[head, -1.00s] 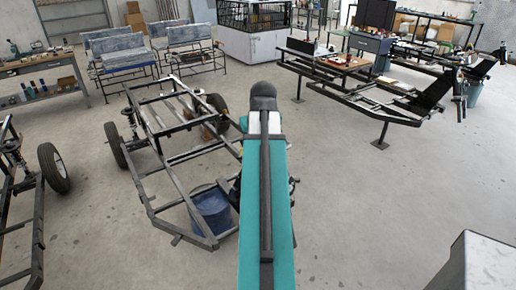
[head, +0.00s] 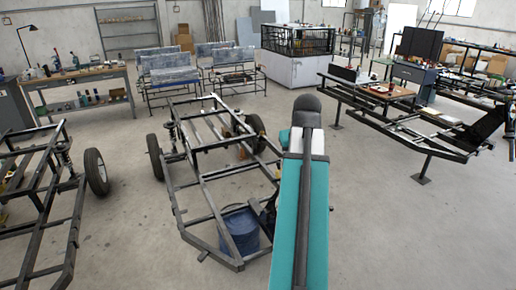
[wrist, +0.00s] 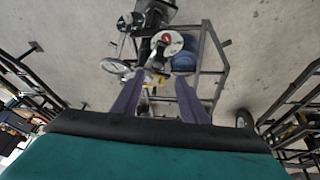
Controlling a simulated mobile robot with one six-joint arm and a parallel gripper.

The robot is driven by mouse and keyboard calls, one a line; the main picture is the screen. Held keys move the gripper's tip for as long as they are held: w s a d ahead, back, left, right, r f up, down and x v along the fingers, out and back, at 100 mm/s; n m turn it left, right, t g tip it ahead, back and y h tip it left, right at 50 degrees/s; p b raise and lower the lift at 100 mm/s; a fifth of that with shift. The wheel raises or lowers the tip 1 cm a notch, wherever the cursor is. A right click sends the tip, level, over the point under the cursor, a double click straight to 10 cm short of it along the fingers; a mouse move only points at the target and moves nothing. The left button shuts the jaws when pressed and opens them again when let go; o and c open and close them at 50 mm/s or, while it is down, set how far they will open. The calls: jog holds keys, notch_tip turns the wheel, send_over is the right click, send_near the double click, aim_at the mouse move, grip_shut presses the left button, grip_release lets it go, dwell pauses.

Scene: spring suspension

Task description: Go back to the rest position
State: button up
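My arm (head: 312,200), teal with a dark strip, rises from the bottom of the head view. Its rounded dark joint (head: 307,103) is near the middle. My gripper is hidden in the head view. In the wrist view, my gripper (wrist: 158,82) shows two dark purple-grey fingers spread apart, with nothing held between them. Beyond them lie the floor, a metal frame and a blue bucket, which shows in the wrist view (wrist: 184,62).
A wheeled chassis frame (head: 204,190) with the blue bucket (head: 240,232) stands left of my arm. Another frame (head: 70,215) is at far left. A long metal frame (head: 400,125) stands at right. Open floor (head: 420,230) lies right of my arm.

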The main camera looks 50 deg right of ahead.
jog(key=shift+w, duration=0.1)
jog(key=w+a+f+n+g+y, duration=0.1)
jog(key=w+a+f+n+y, duration=0.2)
jog(key=w+a+f, duration=0.95)
jog(key=a+f+n+g+y, duration=0.1)
jog(key=a+f+n+g, duration=0.2)
jog(key=a+f, duration=1.5)
jog(key=s+a+f+n+g, duration=0.1)
jog(key=s+a+f, duration=0.3)
jog(key=a+f, duration=0.35)
jog(key=s+a+f+n+g, duration=0.1)
jog(key=s+a+f+g, duration=0.15)
jog(key=a+f, duration=0.55)
jog(key=s+a+f, duration=0.3)
jog(key=s+f, duration=0.4)
jog(key=s, duration=0.1)
jog(key=s+a+f+m+g, duration=0.1)
jog(key=s+a+f, duration=0.2)
jog(key=s+f, duration=0.3)
jog(key=shift+s+f+h, duration=0.3)
jog(key=shift+s+f, duration=0.05)
jog(key=shift+s, duration=1)
